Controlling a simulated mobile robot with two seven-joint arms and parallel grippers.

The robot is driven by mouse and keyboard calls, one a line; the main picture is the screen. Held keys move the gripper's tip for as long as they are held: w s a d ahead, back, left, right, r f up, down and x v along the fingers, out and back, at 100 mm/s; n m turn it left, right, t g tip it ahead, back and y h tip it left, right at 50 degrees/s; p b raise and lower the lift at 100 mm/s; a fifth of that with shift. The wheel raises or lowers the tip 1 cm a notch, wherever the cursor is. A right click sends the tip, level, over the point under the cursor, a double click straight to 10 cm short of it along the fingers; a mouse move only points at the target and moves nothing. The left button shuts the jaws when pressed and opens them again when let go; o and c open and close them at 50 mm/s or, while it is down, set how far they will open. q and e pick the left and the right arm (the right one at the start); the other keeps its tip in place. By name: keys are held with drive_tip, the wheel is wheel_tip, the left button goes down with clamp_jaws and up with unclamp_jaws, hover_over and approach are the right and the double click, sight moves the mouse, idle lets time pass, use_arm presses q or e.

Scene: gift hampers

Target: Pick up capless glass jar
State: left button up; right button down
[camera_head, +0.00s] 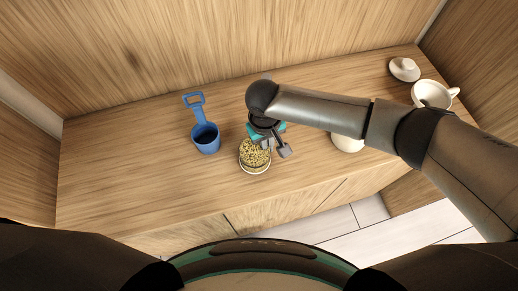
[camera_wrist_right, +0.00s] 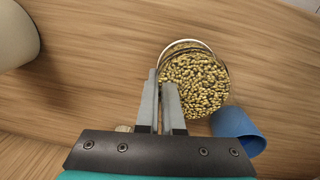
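A capless glass jar (camera_head: 255,157) filled with yellow-gold grains stands on the wooden counter near its front edge in the head view. It also shows in the right wrist view (camera_wrist_right: 195,82), just ahead and to the right of the fingertips. My right gripper (camera_head: 276,147) is just beside the jar, at its upper right in the head view. In the right wrist view its two fingers (camera_wrist_right: 160,82) are a little apart with nothing between them. Whether a finger touches the jar is unclear. My left gripper is not in view.
A blue shovel (camera_head: 205,136) lies left of the jar; its scoop also shows in the wrist view (camera_wrist_right: 238,130). A pale round vessel (camera_head: 347,144) is partly behind my arm. A white cup (camera_head: 434,94) and a white lid (camera_head: 404,69) are at right. The counter's left side is clear.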

drive_tip(key=shift+r, duration=0.25)
drive_tip(key=shift+r+p, duration=0.3)
drive_tip(key=shift+r, duration=1.1)
wheel_tip(320, 180, up, 17)
drive_tip(key=p, duration=0.1)
drive_tip(key=shift+f, duration=0.2)
drive_tip(key=shift+r, duration=0.15)
drive_tip(key=shift+w, duration=0.15)
idle(2.6)
